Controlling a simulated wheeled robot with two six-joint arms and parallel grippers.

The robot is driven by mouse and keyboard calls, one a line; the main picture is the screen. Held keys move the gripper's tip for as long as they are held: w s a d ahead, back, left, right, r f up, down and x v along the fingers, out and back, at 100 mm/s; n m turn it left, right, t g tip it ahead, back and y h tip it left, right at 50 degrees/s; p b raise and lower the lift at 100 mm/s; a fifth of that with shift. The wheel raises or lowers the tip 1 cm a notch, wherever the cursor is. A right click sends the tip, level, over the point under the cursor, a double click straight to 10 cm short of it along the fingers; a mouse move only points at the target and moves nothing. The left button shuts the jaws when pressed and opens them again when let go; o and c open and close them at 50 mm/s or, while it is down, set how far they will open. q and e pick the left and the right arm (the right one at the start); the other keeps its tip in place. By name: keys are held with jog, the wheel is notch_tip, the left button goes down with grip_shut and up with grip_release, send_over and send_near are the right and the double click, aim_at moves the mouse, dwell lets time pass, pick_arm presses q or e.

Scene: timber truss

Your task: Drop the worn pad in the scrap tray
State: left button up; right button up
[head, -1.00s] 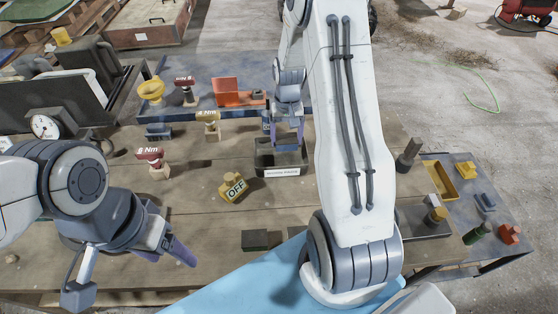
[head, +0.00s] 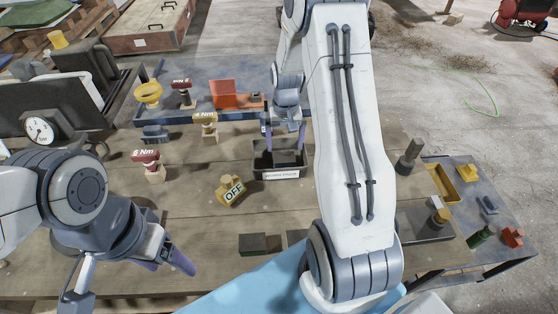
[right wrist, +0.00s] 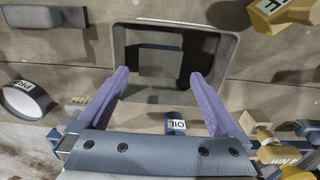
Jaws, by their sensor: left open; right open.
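The scrap tray (head: 262,172) is a dark open box with a white label, in the middle of the bench in the head view. The right wrist view shows its rim (right wrist: 228,60) from above. A dark grey rectangular pad (right wrist: 160,60), apparently the worn pad, lies inside it; it also shows in the head view (head: 284,157). My right gripper (head: 285,143) is open above the tray, one purple finger on each side of the pad, with gaps visible in the wrist view. My left gripper (head: 167,263) is open and empty over the near left of the bench.
A yellow OFF block (head: 230,190) stands left of the tray. Red and yellow torque-marked tools (head: 146,159) stand further left and behind. A dark block (head: 260,243) lies near the front edge. An orange holder (head: 236,100) stands at the back.

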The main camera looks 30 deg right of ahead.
notch_tip(320, 180, up, 9)
dwell(0.3)
jog(key=s+a+r+n, duration=0.2)
jog(key=s+a+n, duration=0.1)
jog(key=a, duration=0.6)
jog(key=s+a+r+n, duration=0.3)
jog(key=s+a, duration=0.1)
jog(key=a, duration=0.5)
jog(key=s+a+n, duration=0.3)
jog(key=s+a, duration=0.1)
jog(key=s, duration=0.5)
jog(key=s+a+n+y, duration=0.1)
jog(key=s+a+n, duration=0.2)
jog(key=s+a, duration=0.2)
jog(key=s, duration=0.3)
jog(key=shift+s+a+n, duration=0.2)
jog(key=shift+s+n, duration=0.1)
jog(key=shift+s, duration=0.05)
jog(key=shift+r, duration=0.1)
